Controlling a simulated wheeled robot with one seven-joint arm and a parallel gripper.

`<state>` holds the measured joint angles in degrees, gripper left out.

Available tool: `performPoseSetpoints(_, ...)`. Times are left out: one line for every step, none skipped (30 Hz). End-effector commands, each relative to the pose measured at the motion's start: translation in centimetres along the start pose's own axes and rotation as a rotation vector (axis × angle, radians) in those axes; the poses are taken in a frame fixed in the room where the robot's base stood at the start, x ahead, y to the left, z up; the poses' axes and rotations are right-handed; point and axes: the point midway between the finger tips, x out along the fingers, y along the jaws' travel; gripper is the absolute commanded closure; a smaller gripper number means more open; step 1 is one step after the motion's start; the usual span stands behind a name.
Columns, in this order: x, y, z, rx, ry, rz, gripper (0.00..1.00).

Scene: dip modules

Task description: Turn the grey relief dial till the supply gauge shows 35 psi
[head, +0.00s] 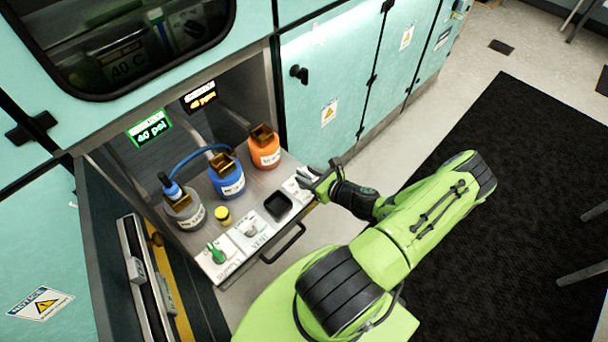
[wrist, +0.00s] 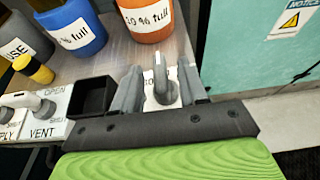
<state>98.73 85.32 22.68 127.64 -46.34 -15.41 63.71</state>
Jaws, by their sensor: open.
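The grey relief dial (wrist: 163,88) stands on a white plate at the right front of the drawer panel. My gripper (wrist: 160,84) is open, with one finger on each side of the dial. I cannot tell whether the fingers touch it. In the head view my gripper (head: 314,181) covers most of the dial. A green-lit gauge (head: 150,128) at the back left reads 40 psi. An orange-lit gauge (head: 199,96) is beside it. Their small headings are too blurred to tell which is the supply gauge.
Grey (head: 185,212), blue (head: 227,178) and orange (head: 264,150) bottles stand behind the panel. A black square tray (head: 278,205), a vent valve (head: 250,230), a green-handled valve (head: 216,254) and a yellow cap (head: 223,216) are left of my gripper. A drawer handle (head: 284,244) juts out in front.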

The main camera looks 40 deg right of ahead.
Motion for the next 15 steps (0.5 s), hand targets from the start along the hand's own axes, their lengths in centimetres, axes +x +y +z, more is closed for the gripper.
performPoseSetpoints(0.9, 0.1, -0.1, -0.003, 0.0, 0.003, 0.57)
performPoseSetpoints(1.3, 0.0, -0.1, -0.003, 0.001, 0.002, 0.57)
performPoseSetpoints(1.7, 0.0, -0.1, -0.001, 0.001, 0.002, 0.57)
performPoseSetpoints(1.9, 0.1, -0.1, -0.001, 0.0, 0.002, 0.57)
performPoseSetpoints(2.0, 0.0, 0.0, -0.001, 0.0, 0.002, 0.57)
performPoseSetpoints(2.2, 0.0, 0.0, -0.001, 0.0, 0.001, 0.57)
performPoseSetpoints(2.2, 0.0, 0.0, -0.001, 0.0, 0.001, 0.57)
performPoseSetpoints(2.2, 0.0, 0.0, -0.001, 0.0, 0.0, 0.57)
performPoseSetpoints(2.2, 0.0, 0.0, -0.001, 0.0, 0.0, 0.57)
performPoseSetpoints(2.2, 0.0, 0.0, -0.001, 0.0, 0.0, 0.57)
performPoseSetpoints(2.2, 0.0, 0.0, -0.001, 0.0, 0.0, 0.57)
performPoseSetpoints(2.2, 0.0, 0.0, -0.001, 0.0, 0.0, 0.57)
performPoseSetpoints(2.2, 0.0, 0.0, -0.001, 0.0, 0.001, 0.59)
performPoseSetpoints(2.2, 0.0, 0.0, -0.001, 0.0, 0.001, 0.64)
performPoseSetpoints(2.2, 0.0, 0.0, -0.001, 0.001, 0.001, 0.7)
